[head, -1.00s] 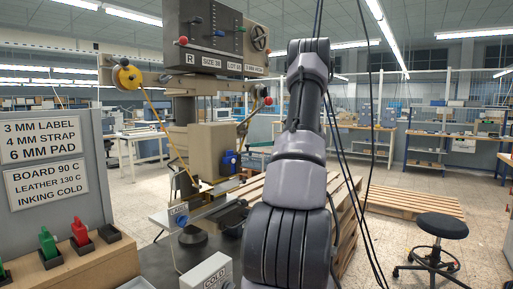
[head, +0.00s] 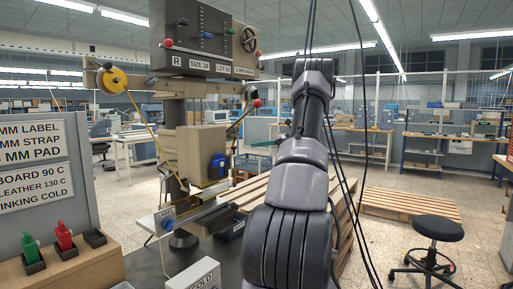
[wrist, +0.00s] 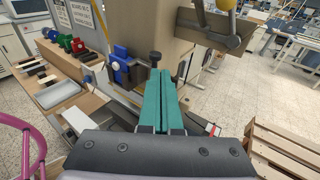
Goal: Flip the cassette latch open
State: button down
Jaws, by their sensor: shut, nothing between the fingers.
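The foil press has a beige box-shaped head (head: 201,147) with a small blue part (head: 217,166) on its lower side, which looks like the cassette latch. In the wrist view the blue part (wrist: 122,67) sits on the press at upper left, with a knob on it. Whether it is open or closed I cannot tell. My gripper (wrist: 159,75) has teal fingers, shut together and empty, pointing away from the camera. In that view the fingertips appear right of the blue part, with a visible gap. In the head view my arm covers part of the area right of the press.
Wooden pallets (head: 288,189) lie beside the press. A yellow foil roll (head: 112,80) hangs at its left. A black stool (head: 438,228) stands at right on open floor.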

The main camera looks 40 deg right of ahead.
jog(key=w+d+v, duration=0.1)
jog(key=v, duration=0.7)
jog(key=shift+d, duration=0.2)
